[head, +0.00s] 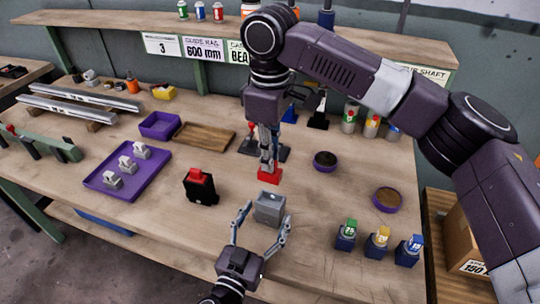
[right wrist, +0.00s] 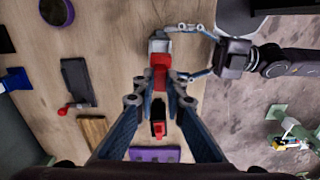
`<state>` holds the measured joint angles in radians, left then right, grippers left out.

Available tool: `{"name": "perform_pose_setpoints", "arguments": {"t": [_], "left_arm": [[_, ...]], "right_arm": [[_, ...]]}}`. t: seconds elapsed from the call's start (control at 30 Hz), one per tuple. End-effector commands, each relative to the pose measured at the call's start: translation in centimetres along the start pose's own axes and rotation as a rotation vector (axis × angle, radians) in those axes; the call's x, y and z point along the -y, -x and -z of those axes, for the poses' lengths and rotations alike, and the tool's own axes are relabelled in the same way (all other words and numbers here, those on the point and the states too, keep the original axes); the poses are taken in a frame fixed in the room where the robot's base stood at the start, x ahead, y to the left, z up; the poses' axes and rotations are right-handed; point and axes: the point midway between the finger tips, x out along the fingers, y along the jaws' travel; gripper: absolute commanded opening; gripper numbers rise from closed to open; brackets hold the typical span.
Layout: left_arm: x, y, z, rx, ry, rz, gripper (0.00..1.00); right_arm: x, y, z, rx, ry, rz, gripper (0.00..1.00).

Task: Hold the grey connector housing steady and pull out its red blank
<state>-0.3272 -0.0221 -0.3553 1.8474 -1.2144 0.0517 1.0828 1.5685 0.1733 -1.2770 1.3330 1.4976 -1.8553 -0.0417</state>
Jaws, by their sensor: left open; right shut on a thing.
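The grey connector housing (head: 268,208) stands upright on the wooden table, near its front middle. My left gripper (head: 262,220) is open, with one finger on each side of the housing; I cannot tell if either touches it. My right gripper (head: 268,166) is shut on the red blank (head: 269,175). In the head view the blank shows just behind and above the housing, with a small gap between them. In the right wrist view the blank (right wrist: 160,72) is between the fingertips and overlaps the view of the housing (right wrist: 159,45).
A black block with a red top (head: 200,187) stands left of the housing. A purple tray (head: 98,180) holds grey parts further left. Several small blue-based bottles (head: 377,243) stand at right, with round bowls (head: 387,200) behind them. Table between housing and bottles is clear.

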Motion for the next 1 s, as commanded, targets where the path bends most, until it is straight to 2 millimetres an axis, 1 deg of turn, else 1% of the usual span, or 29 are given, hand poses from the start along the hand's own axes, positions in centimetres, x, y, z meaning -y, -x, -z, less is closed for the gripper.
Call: {"name": "perform_pose_setpoints", "arguments": {"t": [0.17, 0.4, 0.5, 0.6, 0.8, 1.0], "left_arm": [[0.0, 2.8, -0.1, 0.004, 0.002, 0.003, 0.69], [0.0, 7.4, -0.2, 0.005, 0.004, 0.002, 0.69], [0.0, 9.0, -0.1, 0.003, 0.002, 0.002, 0.69], [0.0, 10.2, -0.1, 0.003, 0.001, 0.001, 0.69], [0.0, 11.3, 0.0, 0.001, 0.000, 0.001, 0.69], [0.0, 11.4, 0.0, 0.000, -0.001, 0.001, 0.69]], "right_arm": [[0.0, 0.0, 0.0, 0.000, 0.000, 0.000, 0.00], [0.0, 0.0, 0.0, 0.000, 0.000, 0.000, 0.00], [0.0, 0.0, 0.0, 0.000, 0.000, 0.000, 0.00], [0.0, 0.0, 0.0, 0.000, 0.000, 0.000, 0.00], [0.0, 0.0, 0.0, 0.000, 0.000, 0.000, 0.00], [0.0, 0.0, 0.0, 0.000, 0.000, 0.000, 0.00]]}}
